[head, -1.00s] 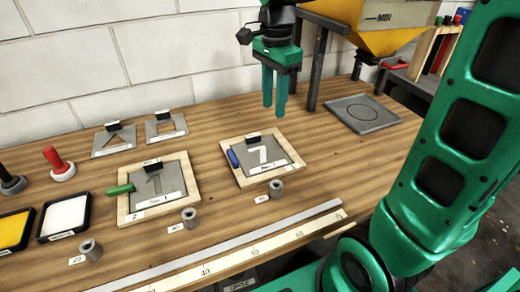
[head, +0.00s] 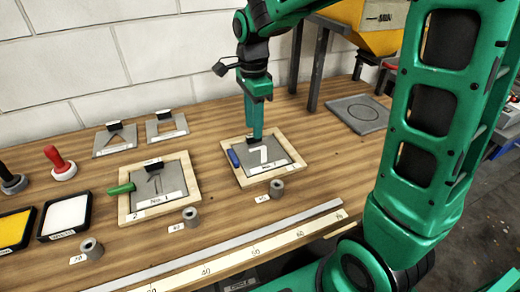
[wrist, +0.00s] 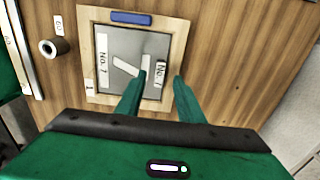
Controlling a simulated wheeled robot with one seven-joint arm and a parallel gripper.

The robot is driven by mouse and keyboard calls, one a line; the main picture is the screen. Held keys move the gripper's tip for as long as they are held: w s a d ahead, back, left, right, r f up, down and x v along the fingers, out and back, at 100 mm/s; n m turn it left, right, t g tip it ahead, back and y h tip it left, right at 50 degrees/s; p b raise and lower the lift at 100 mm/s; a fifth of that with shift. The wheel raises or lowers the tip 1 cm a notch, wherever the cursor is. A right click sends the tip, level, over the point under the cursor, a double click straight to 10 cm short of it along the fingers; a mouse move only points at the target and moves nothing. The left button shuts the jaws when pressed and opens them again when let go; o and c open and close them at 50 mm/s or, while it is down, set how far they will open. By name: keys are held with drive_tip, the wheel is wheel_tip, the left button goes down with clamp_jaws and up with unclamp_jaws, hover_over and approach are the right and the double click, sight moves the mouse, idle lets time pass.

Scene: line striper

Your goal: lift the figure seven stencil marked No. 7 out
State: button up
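The figure seven stencil (head: 278,153) is a grey plate with a white 7-shaped cut-out, lying in a light wooden frame (head: 238,178) on the bench. Its small dark handle at the back edge is mostly hidden by my gripper in the head view. In the wrist view the stencil (wrist: 125,45) shows a No. 7 label, and the tagged handle (wrist: 160,73) appears between my fingertips. My gripper (head: 256,138) points down over the handle, seen edge-on; the wrist view shows its fingers (wrist: 162,76) apart. Contact with the handle cannot be told.
A blue piece (head: 234,158) lies on the frame's left side. Another framed stencil marked No. 1 (head: 172,182) with a green piece (head: 120,189) is to the left. A grey weight (head: 276,188) stands in front. The hopper stand (head: 318,70) rises behind right.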

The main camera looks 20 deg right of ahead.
drive_tip(key=shift+f, duration=1.35)
clamp_jaws()
drive_tip(key=shift+r, duration=0.1)
